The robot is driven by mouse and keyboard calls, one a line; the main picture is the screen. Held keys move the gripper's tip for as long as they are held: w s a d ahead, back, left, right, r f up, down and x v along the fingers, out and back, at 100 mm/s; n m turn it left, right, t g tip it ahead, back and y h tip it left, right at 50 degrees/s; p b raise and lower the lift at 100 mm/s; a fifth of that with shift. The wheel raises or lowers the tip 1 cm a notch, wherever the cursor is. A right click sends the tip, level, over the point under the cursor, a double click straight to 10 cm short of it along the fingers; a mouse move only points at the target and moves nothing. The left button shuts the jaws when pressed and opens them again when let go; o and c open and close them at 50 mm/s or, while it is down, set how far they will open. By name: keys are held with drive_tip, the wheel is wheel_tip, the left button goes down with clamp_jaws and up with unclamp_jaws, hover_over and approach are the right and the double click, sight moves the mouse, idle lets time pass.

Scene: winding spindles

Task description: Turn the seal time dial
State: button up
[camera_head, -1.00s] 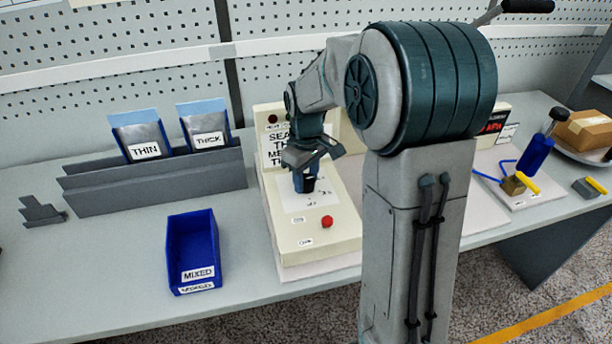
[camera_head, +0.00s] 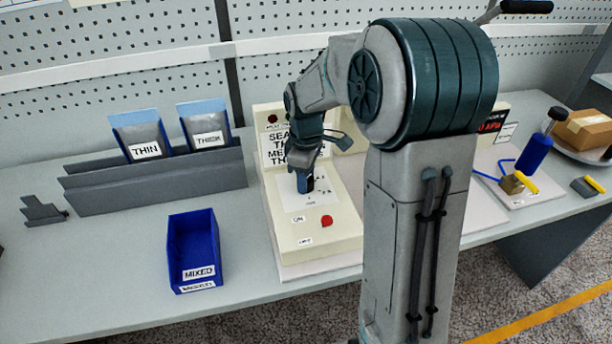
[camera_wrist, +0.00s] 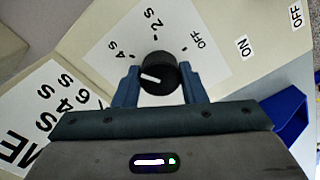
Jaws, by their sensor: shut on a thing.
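The seal time dial is a round black knob (camera_wrist: 158,74) with a white pointer line, on a white label plate (camera_wrist: 125,40) with marks for 4 s, 2 s and OFF. In the wrist view the pointer line aims left, roughly below the 4 s mark. My gripper (camera_wrist: 160,82) has its two blue fingers on either side of the knob, shut on it. In the head view my gripper (camera_head: 304,184) points down onto the cream sealer box (camera_head: 335,230); the knob is hidden there by the fingers.
A red button (camera_head: 326,221) sits on the sealer's front, near ON and OFF labels. A blue MIXED bin (camera_head: 193,250) stands to the left, and a grey rack (camera_head: 155,183) holds THIN and THICK pouches. A sign panel (camera_head: 272,140) stands behind the dial.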

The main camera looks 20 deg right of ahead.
drive_tip(key=shift+w+a+r, duration=0.1)
drive_tip(key=shift+w+r, duration=0.05)
drive_tip(key=o, duration=1)
wheel_tip(320, 180, up, 14)
drive_tip(key=shift+f, duration=0.15)
drive_tip(key=shift+s, duration=0.2)
drive_tip(key=s+f+m+t, duration=0.1)
drive_tip(key=s+f+m, duration=0.1)
drive_tip(key=s+m, duration=0.2)
drive_tip(key=s+f+m+t, duration=0.1)
drive_tip(key=s+f+m, duration=0.1)
drive_tip(key=s, duration=0.7)
drive_tip(key=s+f+m+t, duration=0.1)
drive_tip(key=s+f+m, duration=0.2)
drive_tip(key=s+m, duration=0.2)
drive_tip(key=shift+s+m, duration=0.3)
drive_tip(key=shift+s, duration=0.95)
